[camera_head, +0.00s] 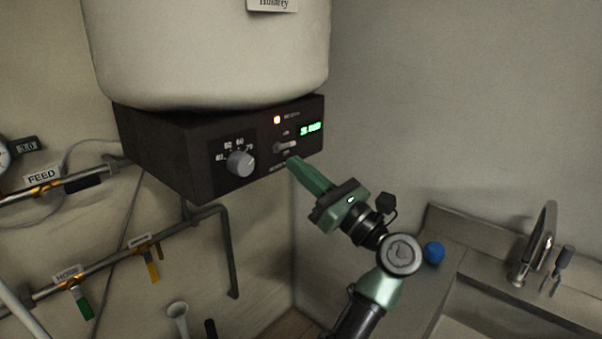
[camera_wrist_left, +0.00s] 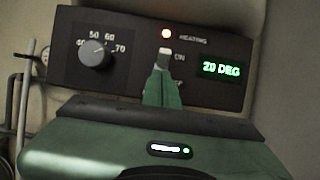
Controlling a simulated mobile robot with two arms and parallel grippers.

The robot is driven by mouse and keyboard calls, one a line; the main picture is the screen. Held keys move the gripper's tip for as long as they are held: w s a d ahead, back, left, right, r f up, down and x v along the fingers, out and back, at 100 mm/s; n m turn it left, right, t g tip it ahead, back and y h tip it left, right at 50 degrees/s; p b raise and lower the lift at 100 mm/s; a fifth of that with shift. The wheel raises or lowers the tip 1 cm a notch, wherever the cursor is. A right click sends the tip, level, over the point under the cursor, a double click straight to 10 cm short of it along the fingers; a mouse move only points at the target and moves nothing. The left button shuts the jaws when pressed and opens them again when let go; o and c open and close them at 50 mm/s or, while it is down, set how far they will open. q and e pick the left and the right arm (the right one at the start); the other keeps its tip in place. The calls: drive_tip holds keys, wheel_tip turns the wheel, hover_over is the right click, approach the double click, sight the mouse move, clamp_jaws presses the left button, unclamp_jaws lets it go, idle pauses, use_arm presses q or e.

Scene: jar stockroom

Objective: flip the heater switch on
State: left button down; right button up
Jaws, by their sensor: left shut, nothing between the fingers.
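The heater's dark control panel (camera_head: 198,160) sits under a big pale tank. Its switch (camera_head: 286,147) is a small light lever on the right part of the panel; in the left wrist view the lever (camera_wrist_left: 164,57) points up by the ON label. An orange lamp (camera_wrist_left: 166,33) marked HEATING is lit above it. A green display (camera_wrist_left: 221,70) reads 20 DEG. My left gripper (camera_head: 293,163) is shut and empty, its tips at or just below the lever; whether they touch cannot be told. The fingers hide part of the lower label. My right gripper is not in view.
A grey dial (camera_head: 240,163) stands out left of the switch. The pale tank (camera_head: 210,50) hangs above. Pipes with tagged valves (camera_head: 70,285) run at lower left. A sink with a tap (camera_head: 540,245) and a blue ball (camera_head: 433,252) are at lower right.

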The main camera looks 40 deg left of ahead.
use_arm(q)
drive_tip(key=b+v, duration=0.4)
drive_tip(key=v, duration=0.4)
drive_tip(key=shift+r+b, duration=0.25)
drive_tip(key=shift+b, duration=0.15)
